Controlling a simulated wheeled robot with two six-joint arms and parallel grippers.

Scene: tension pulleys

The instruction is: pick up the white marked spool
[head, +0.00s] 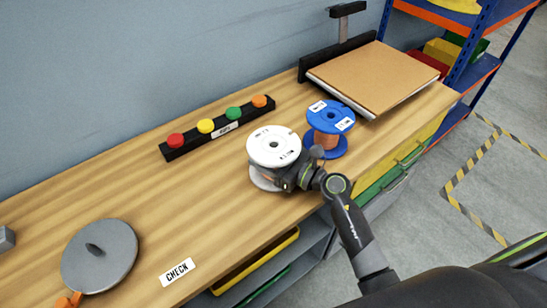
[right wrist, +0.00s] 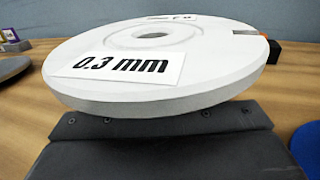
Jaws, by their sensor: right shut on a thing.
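The white spool (head: 273,143) stands upright on the wooden bench, with a dark hole in its top flange. In the right wrist view the white spool (right wrist: 150,60) fills the upper middle, and its label reads "0.3 mm". My right gripper (head: 283,174) reaches in from the lower right and is shut on the spool below its top flange. The fingertips are hidden under the flange. The lower flange shows just beneath, at or near the bench top; I cannot tell whether it touches. My left gripper is not in view.
A blue spool (head: 330,117) with copper-coloured winding stands close behind and right. A black bar (head: 192,142) with coloured knobs lies at the back. A grey disc (head: 99,256) and a "CHECK" label (head: 178,271) are at left. A brown board (head: 372,75) lies at far right.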

